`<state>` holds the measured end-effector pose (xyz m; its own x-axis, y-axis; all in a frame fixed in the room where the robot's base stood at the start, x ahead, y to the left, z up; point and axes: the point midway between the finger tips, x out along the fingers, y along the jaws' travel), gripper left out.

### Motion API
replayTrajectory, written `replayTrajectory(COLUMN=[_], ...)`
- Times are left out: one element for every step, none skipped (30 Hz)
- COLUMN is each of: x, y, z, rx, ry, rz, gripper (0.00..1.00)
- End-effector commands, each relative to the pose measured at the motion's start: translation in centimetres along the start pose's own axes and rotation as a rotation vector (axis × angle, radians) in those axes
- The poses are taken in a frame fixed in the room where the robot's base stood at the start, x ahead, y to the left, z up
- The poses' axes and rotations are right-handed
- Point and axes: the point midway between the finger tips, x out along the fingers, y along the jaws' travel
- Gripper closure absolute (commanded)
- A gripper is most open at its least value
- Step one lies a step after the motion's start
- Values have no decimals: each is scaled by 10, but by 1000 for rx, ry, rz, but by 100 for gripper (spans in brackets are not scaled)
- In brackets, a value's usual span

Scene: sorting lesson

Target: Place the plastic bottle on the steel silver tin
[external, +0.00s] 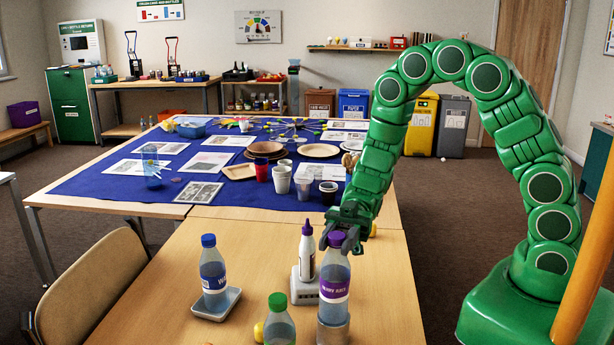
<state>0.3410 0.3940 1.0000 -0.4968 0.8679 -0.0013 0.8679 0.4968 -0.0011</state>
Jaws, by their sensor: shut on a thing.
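A clear plastic bottle (335,272) with a purple cap and a purple label stands upright at the front of the wooden table. My gripper (338,238) comes down from behind and is shut on the bottle at its cap and neck. The steel silver tin (333,334) is directly under the bottle, near the lower edge of the picture. The bottle's base lines up with the tin's top; I cannot tell whether it rests there or hangs slightly above.
A blue-capped bottle (213,272) stands in a small grey tray (216,307) at the left. A green-capped bottle (279,322) is at the front. A white nozzle bottle (307,257) stands on a pale block (303,288) close beside the held bottle. Cups and papers cover the blue cloth behind.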

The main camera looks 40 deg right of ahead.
Motion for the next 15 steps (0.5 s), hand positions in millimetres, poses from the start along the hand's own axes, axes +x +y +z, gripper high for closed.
replayTrajectory(x=[0, 0, 0, 0, 0, 0, 0, 0, 0, 0, 0, 0, 0, 0, 0], y=[0, 0, 0, 0, 0, 0, 0, 0, 0, 0, 0, 0, 0, 0, 0], z=[0, 0, 0, 0, 0, 0, 0, 1, 2, 2, 2, 2, 2, 2, 2], rx=[-1, -1, -1, -1, -1, -1, 0, 0, 0, 0, -1, -1, -1, -1, -1], ry=[0, 0, 0, 0, 0, 0, 0, 0, 0, 0, 0, 0, 0, 0, 0], rz=[0, 0, 0, -1, -1, -1, -1, -1, -1, -1, -1, -1, -1, -1, -1], gripper=[100, 100, 100, 100, 100, 100, 100, 100, 100, 63, 58, 52, 47, 43, 39])
